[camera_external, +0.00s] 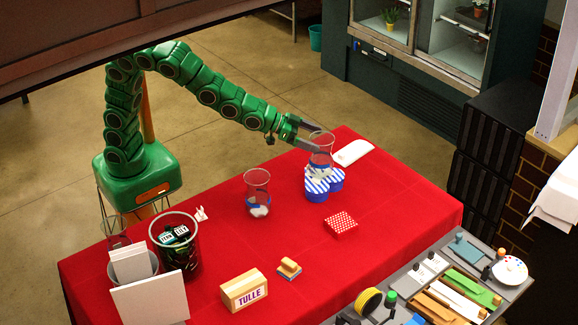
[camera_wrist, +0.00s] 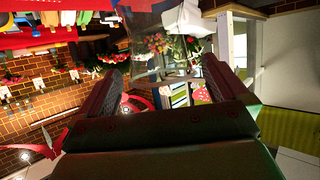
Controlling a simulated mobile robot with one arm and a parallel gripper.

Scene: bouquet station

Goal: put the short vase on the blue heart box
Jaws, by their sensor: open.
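A clear glass vase (camera_external: 321,158) stands upright on the blue heart box (camera_external: 318,195), which has a blue-and-white striped lid; I take it as the short vase. Pale material shows at its bottom. My gripper (camera_external: 314,141) is open with its fingers at the vase's upper part; whether they touch the glass I cannot tell. In the wrist view my gripper (camera_wrist: 162,80) shows its fingers apart, with clear glass (camera_wrist: 146,22) faintly visible at the top. A second clear vase (camera_external: 257,182) with a blue band stands on the red table to the left.
A red dotted box (camera_external: 341,225) lies in front of the heart box. A white cloth-like item (camera_external: 353,152) lies behind it. The table's right part (camera_external: 410,205) is clear.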

